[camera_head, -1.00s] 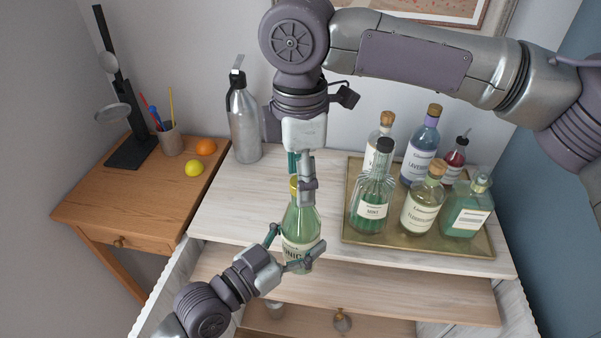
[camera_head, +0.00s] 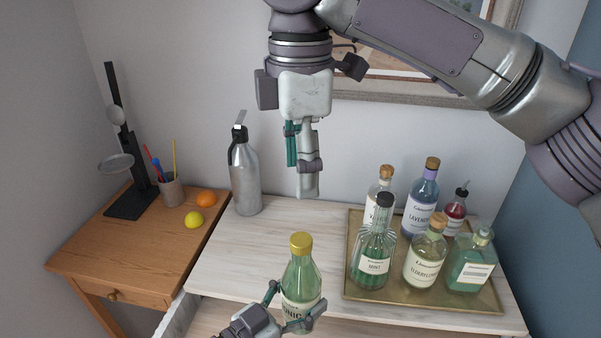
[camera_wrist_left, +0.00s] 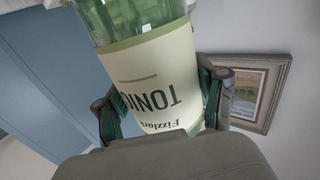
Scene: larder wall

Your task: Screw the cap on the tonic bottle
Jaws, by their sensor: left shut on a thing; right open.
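My left gripper (camera_head: 295,318) is shut around the bottle's lower part. In the left wrist view the bottle's label (camera_wrist_left: 160,85) appears upside down between the fingers. My right gripper (camera_head: 307,190) is open and empty, pointing down, above and apart from the cap.
A gold tray (camera_head: 362,289) with several bottles stands to the right on the cabinet top (camera_head: 250,240). A steel siphon (camera_head: 244,178) stands at the back left. A wooden side table (camera_head: 100,245) at the left holds a lemon (camera_head: 194,219), an orange (camera_head: 206,199) and a pencil cup (camera_head: 171,190).

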